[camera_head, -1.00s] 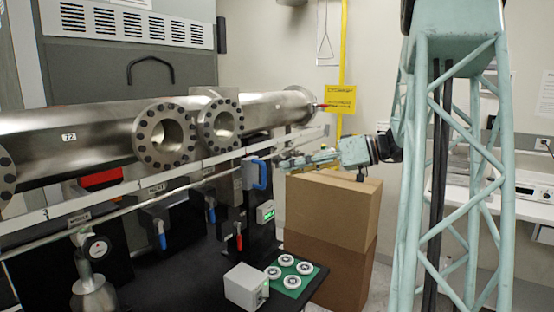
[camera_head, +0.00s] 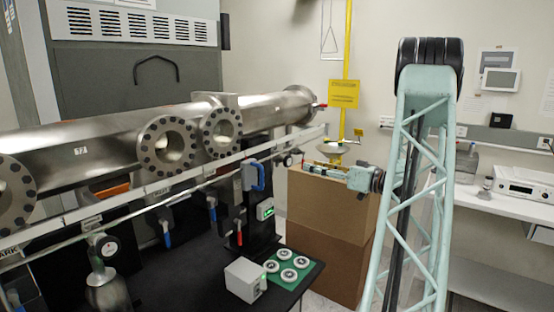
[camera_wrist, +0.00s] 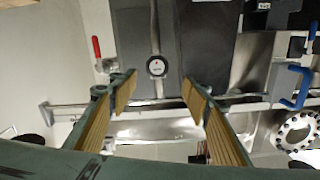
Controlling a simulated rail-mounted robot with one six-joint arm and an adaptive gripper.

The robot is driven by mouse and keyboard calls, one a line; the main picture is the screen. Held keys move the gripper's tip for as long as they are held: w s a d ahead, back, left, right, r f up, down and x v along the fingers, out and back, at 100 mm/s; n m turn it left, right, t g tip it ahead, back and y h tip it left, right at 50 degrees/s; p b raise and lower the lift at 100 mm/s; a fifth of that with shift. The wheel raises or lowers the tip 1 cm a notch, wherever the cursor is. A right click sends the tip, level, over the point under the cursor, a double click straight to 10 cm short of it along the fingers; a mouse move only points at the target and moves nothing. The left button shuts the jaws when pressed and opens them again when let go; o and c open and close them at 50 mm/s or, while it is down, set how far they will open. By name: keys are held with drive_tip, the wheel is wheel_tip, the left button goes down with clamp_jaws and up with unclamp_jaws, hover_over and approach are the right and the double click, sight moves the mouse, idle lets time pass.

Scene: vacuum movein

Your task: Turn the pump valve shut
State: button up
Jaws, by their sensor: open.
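Several lever valves show, and I cannot tell by a label which one is the pump valve. In the head view, a large blue handle (camera_head: 257,176) sits below the rail, a red lever (camera_head: 239,238) lower down, and another red handle (camera_head: 320,105) at the pipe's far end. The wrist view shows a blue handle (camera_wrist: 300,88) at the right and a red lever (camera_wrist: 97,48) at the upper left. My gripper (camera_head: 310,168) is open and empty, right of the large blue handle and apart from it. In the wrist view its fingers (camera_wrist: 160,84) frame a round gauge (camera_wrist: 156,66) beyond them.
A steel pipe (camera_head: 85,138) with bolted flanges runs above a pale rail (camera_head: 215,158). Stacked cardboard boxes (camera_head: 330,220) stand below my gripper. A black table holds a grey box (camera_head: 245,280) and a green board (camera_head: 312,268) of round parts. A yellow pole (camera_head: 345,60) stands behind.

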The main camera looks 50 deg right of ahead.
sight(290, 161)
drive_tip(key=shift+d+f, duration=0.15)
drive_tip(key=shift+d, duration=0.15)
drive_tip(key=shift+w, duration=0.1)
drive_tip(key=shift+w+a+p, duration=0.2)
drive_tip(key=shift+w+p, duration=0.1)
drive_tip(key=shift+w, duration=6.45)
drive_tip(key=shift+c, duration=0.8)
drive_tip(key=c, duration=0.7)
